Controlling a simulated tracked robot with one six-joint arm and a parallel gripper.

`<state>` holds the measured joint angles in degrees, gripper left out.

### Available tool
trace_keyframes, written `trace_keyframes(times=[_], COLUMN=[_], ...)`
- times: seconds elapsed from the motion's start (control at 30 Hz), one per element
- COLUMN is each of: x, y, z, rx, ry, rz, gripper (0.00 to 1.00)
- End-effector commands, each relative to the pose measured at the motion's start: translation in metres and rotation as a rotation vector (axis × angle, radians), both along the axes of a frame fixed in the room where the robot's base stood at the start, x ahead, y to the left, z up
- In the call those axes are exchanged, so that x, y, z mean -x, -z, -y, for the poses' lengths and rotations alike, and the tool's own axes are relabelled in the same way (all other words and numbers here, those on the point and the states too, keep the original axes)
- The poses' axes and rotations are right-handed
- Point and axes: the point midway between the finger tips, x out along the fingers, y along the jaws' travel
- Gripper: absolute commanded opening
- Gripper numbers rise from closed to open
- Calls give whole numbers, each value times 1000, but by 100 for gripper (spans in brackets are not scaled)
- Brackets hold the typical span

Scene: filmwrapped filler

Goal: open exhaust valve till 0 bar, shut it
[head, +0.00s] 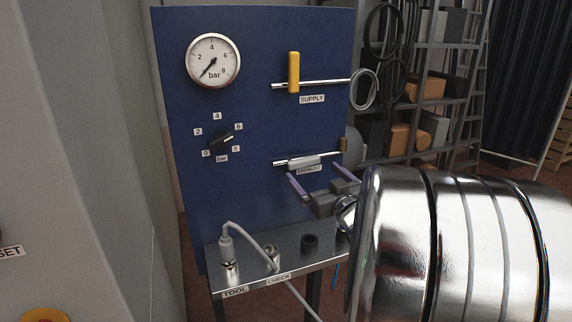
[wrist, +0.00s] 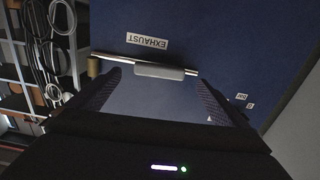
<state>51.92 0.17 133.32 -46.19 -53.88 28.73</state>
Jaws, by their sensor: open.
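The pressure gauge (head: 213,60) is on the blue panel; its needle points to the lower left, at about 0 bar. The exhaust valve's pale lever (head: 305,162) lies along its horizontal pipe (head: 280,162), above the EXHAUST label. My gripper (head: 318,180) is open and empty in front of this valve. In the wrist view, which is upside down, the lever (wrist: 160,71) appears between my dark fingertips (wrist: 160,80), apart from both. Its exact distance from them is hard to tell.
The supply valve's yellow lever (head: 294,72) stands upright across its pipe. A dark selector knob (head: 221,139) is on the left of the panel. A metal shelf (head: 250,279) below carries a grey hose plug (head: 227,246) and sockets. Storage racks stand at the right.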

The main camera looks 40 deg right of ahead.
Motion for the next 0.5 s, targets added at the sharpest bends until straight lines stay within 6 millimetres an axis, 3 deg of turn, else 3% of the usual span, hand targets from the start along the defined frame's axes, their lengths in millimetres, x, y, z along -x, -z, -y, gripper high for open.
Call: trace_keyframes(times=[0.3,0.5], x=[-46,-66], y=[1,0], z=[13,19], rx=[0,1], ry=[-1,0], rz=[-1,-1], gripper=[98,98])
